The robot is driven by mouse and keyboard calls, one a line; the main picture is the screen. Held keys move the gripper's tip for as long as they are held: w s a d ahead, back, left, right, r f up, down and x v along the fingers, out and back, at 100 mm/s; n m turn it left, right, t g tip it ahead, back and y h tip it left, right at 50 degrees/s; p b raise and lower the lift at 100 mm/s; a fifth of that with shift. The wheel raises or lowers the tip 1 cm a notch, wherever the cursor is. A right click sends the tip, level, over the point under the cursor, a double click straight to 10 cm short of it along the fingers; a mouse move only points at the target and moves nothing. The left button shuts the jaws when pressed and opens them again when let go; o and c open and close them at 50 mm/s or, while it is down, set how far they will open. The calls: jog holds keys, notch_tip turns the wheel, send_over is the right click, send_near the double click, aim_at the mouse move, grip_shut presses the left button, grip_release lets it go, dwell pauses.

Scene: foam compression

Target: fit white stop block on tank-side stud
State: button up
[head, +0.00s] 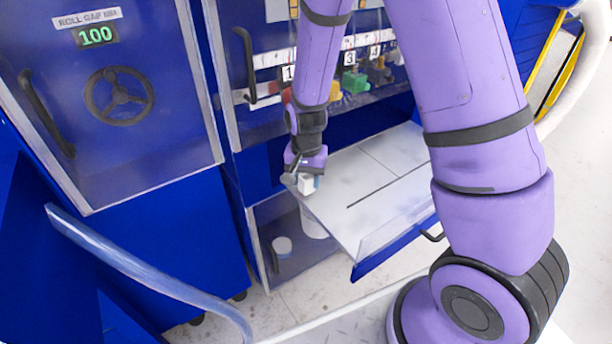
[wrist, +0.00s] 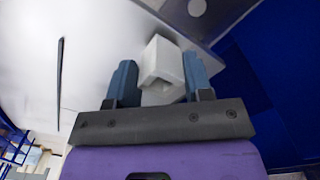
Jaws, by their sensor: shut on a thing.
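My gripper (head: 303,178) is shut on a small white block with a square hollow in its near face. In the wrist view the white block (wrist: 161,68) sits between the two blue-grey fingers, turned at a slant to them. In the head view the white block (head: 306,186) is just over the left edge of a white shelf panel. I cannot make out the tank-side stud in either view. My arm hides part of the blue machine's front.
The white shelf panel (head: 385,185) has a dark slot and a clear front lip. A gauge reading 100 (head: 96,35) and a handwheel (head: 119,95) are at left.

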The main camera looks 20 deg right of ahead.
jog(key=shift+f, duration=0.35)
jog(key=o, duration=1.1)
notch_tip(320, 180, up, 11)
jog(key=shift+f, duration=0.15)
jog(key=s+d+r+n+t+y, duration=0.15)
jog(key=s+r, duration=0.25)
jog(key=r, duration=0.4)
jog(key=s+d+r+n+t+h, duration=0.1)
jog(key=s+d+r+n, duration=0.15)
jog(key=s+r, duration=0.4)
jog(key=s+d+r+n+t, duration=0.1)
jog(key=s+r, duration=0.2)
jog(key=s, duration=0.1)
jog(key=s+d+r+n, duration=0.1)
jog(key=s+r, duration=0.2)
jog(key=s, duration=0.1)
jog(key=s+d+r+t, duration=0.1)
jog(key=s+r, duration=0.2)
jog(key=s, duration=0.1)
jog(key=shift+s+r+n+t, duration=0.15)
jog(key=shift+n+t, duration=0.2)
jog(key=shift+n, duration=0.05)
